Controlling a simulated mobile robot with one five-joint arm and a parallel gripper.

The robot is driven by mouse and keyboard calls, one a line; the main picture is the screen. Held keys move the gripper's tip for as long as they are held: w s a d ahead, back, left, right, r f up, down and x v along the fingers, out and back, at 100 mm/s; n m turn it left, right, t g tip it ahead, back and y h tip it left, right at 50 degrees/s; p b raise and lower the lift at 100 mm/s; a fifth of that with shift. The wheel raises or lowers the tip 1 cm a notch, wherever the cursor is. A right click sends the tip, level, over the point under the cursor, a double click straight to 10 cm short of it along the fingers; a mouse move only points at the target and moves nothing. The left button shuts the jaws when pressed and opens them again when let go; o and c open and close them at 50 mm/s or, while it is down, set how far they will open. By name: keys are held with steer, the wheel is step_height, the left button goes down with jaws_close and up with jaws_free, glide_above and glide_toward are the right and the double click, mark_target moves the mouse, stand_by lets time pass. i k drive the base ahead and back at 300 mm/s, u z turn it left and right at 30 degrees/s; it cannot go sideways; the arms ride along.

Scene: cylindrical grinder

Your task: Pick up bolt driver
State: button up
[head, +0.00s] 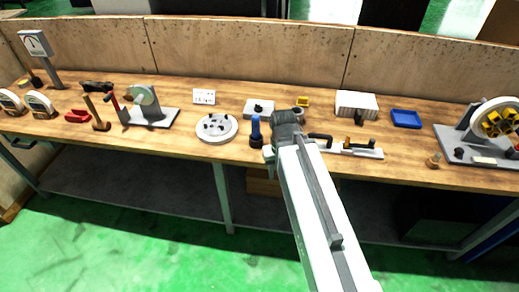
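A blue-handled tool with a dark base (256,128), which looks like the bolt driver, stands upright near the front of the wooden workbench (200,160). My arm reaches up from the bottom of the head view. My gripper (271,152) is at its far end, just right of the blue tool's lower part. The gripper is small and seen from behind, so I cannot tell whether its fingers are apart or whether it touches the tool.
A round grey plate with dark parts (216,127) lies left of the tool. A grey block (259,107) is behind it. A blue tray (406,118) and a yellow-spoked wheel fixture (490,130) are farther right.

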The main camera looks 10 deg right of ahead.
mark_target(255, 118)
steer(key=k, duration=0.65)
steer(key=u, duration=0.5)
steer(key=i, duration=1)
steer(key=u, duration=0.7)
steer(key=i, duration=0.8)
